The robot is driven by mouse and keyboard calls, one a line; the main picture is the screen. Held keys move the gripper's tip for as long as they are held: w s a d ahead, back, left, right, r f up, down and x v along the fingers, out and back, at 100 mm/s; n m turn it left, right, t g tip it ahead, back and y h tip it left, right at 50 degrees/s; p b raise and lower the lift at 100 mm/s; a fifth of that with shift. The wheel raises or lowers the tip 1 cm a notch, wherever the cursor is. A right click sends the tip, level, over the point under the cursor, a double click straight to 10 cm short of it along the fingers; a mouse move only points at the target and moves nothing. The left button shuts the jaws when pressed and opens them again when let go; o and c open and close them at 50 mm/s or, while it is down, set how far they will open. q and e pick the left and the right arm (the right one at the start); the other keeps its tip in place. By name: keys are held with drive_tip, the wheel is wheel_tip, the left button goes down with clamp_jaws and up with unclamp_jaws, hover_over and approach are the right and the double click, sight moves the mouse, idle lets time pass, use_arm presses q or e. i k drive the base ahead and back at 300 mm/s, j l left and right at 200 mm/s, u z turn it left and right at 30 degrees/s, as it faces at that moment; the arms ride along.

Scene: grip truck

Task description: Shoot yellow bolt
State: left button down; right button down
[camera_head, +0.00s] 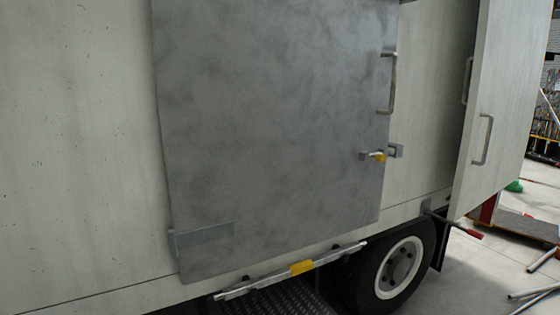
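A small bolt with a yellow part (379,156) is mounted near the right edge of a grey metal door (270,120) on the truck's side. Its metal bar points left. A metal catch (396,151) sits on the truck body just right of the door edge, close to the bolt. I cannot tell whether the bolt reaches into the catch. A metal handle (390,82) stands on the door above the bolt. Neither of my grippers is in view.
A metal bar with a yellow middle (302,267) runs below the door, above a dark step (268,302). A wheel (398,268) is at the lower right. A pale panel (505,95) with handles stands out on the right. Pipes (535,293) lie on the floor.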

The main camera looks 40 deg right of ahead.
sight(379, 156)
drive_tip(key=z, duration=2)
drive_tip(key=i+l, duration=0.75)
drive_tip(key=i+l+z, duration=0.15)
drive_tip(key=i+l, duration=0.55)
drive_tip(key=i, duration=0.1)
